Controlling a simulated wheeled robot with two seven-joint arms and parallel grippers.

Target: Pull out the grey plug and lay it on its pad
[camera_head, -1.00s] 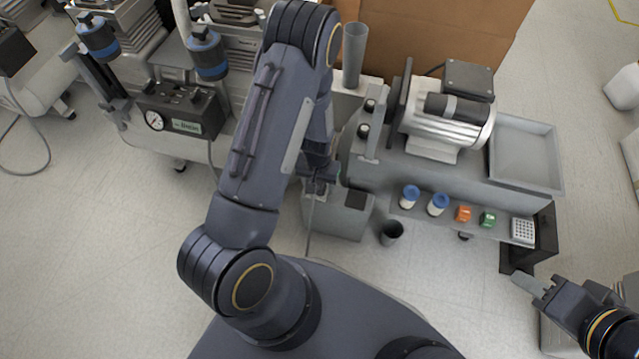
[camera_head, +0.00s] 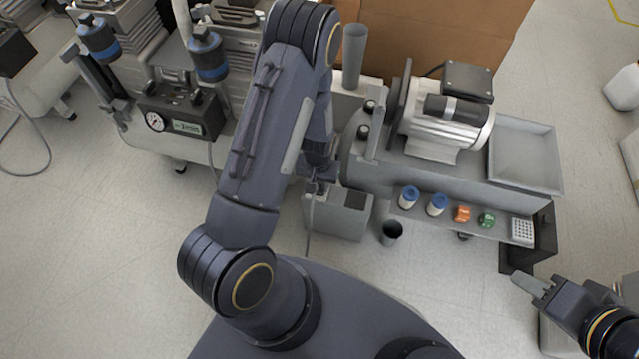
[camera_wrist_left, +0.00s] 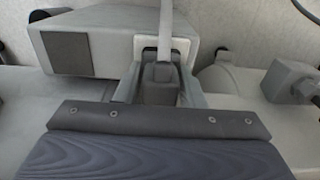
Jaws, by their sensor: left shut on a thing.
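The grey plug (camera_wrist_left: 160,82) is in the left wrist view, with a pale grey cable (camera_wrist_left: 166,25) running up from it. My left gripper (camera_wrist_left: 158,92) is shut on it, one finger on each side. A pale socket frame (camera_wrist_left: 148,50) shows just behind the plug; I cannot tell how far the plug sits in it. A dark square pad (camera_wrist_left: 65,52) lies on the grey box (camera_wrist_left: 110,30), left of the plug. The pad also shows in the head view (camera_head: 355,200), right of my left gripper (camera_head: 319,186). My right gripper (camera_head: 533,285) is at the lower right, away from the box.
A dark cup (camera_head: 391,232) stands right of the box. A shelf (camera_head: 460,222) holds blue-capped jars (camera_head: 437,204), an orange item (camera_head: 463,214) and a green item (camera_head: 487,220). A compressor motor (camera_head: 445,125) and an empty tray (camera_head: 528,155) are behind. Floor in front is clear.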

